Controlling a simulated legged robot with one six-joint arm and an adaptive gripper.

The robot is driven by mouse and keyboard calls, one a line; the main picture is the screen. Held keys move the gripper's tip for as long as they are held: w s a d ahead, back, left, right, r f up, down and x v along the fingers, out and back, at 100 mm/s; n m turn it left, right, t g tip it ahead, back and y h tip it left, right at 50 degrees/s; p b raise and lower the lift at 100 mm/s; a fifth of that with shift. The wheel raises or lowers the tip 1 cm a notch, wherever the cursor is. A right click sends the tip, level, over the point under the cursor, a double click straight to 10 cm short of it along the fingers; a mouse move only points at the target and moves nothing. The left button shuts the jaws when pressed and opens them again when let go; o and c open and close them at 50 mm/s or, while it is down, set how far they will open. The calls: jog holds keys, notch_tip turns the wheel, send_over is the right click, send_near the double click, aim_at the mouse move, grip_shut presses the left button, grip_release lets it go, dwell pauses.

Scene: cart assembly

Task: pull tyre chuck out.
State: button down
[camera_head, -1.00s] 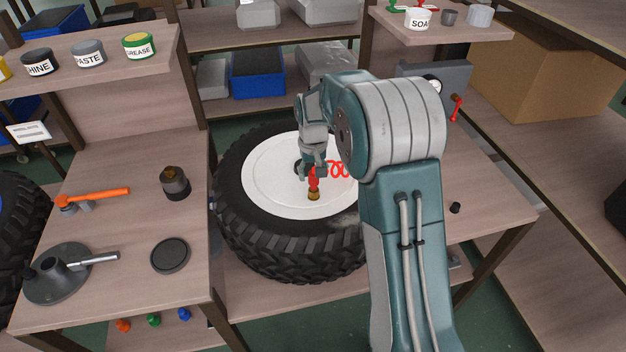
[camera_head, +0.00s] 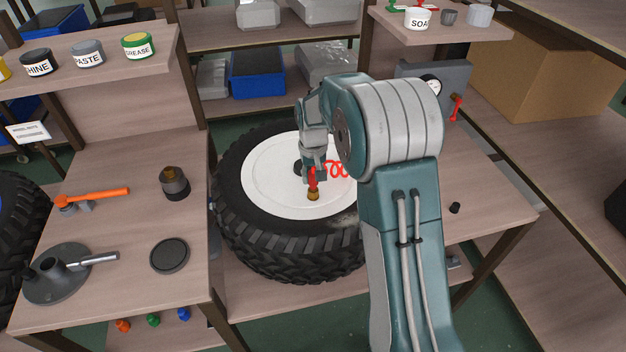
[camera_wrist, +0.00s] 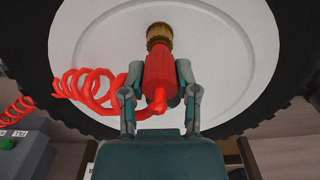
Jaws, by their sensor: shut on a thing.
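The tyre chuck (camera_wrist: 160,78) is a red body with a brass tip and a coiled red hose. My gripper (camera_wrist: 158,92) is shut around the red body in the wrist view. In the head view my gripper (camera_head: 314,172) holds the chuck over the white wheel disc (camera_head: 265,185), with the brass tip (camera_head: 313,195) near the disc's front edge. I cannot tell whether the tip touches the wheel. The black tyre (camera_head: 290,257) lies flat around the disc. The valve is not visible. My arm hides the wheel's right side.
The red coiled hose (camera_head: 338,169) runs right behind my arm. A grey unit with a gauge (camera_head: 431,84) stands at the right. Shelves stand behind.

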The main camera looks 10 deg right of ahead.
aim_at(313, 173)
jog(key=shift+r, duration=0.35)
jog(key=shift+r, duration=2.45)
